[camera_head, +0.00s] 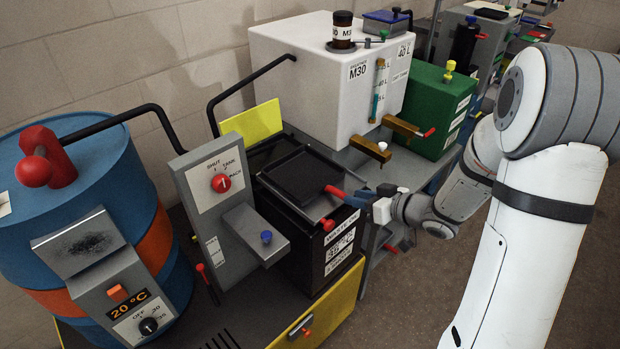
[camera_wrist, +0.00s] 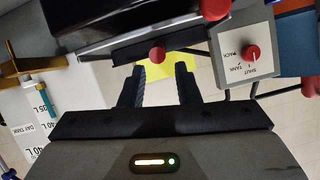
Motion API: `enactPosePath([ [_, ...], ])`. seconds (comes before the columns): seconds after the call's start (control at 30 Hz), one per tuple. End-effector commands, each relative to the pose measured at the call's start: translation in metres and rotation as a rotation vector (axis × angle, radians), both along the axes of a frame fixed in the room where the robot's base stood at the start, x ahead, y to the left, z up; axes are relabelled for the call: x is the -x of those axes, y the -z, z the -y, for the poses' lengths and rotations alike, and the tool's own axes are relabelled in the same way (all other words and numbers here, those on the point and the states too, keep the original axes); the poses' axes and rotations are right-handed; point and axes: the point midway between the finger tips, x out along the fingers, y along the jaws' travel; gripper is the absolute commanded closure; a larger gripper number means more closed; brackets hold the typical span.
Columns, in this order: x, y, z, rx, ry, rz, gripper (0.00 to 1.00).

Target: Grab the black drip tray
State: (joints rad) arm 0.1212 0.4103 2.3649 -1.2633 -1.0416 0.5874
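The black drip tray (camera_head: 303,177) is a shallow square pan lying on top of a black box, with a red grip (camera_head: 335,191) at its right edge, toward my gripper. My gripper (camera_head: 354,200) is at that right side, close to the red grip. In the wrist view my gripper (camera_wrist: 163,76) has two dark fingers standing apart, with nothing seen clamped between them. A red knob (camera_wrist: 157,54) shows just beyond the fingertips, in front of a dark edge. I cannot tell whether the fingers touch anything.
The black box (camera_head: 313,249) bears labels and a red knob. A grey panel with a red valve knob (camera_head: 221,183) stands left of the tray. A white M30 tank (camera_head: 310,65) and brass taps (camera_head: 370,148) are behind. A blue drum (camera_head: 95,190) stands at left. Floor is clear at right.

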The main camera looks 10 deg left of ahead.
Motion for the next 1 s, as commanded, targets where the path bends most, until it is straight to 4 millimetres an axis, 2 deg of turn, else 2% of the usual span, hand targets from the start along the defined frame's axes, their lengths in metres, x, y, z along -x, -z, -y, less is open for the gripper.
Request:
enactPosePath([
  [0.53,-0.037,0.028,-0.051,-0.003,-0.006,0.0,0.71],
  [0.87,-0.041,0.03,-0.055,-0.003,-0.001,0.0,0.71],
  [1.0,-0.041,0.03,-0.055,-0.003,-0.001,0.0,0.83],
])
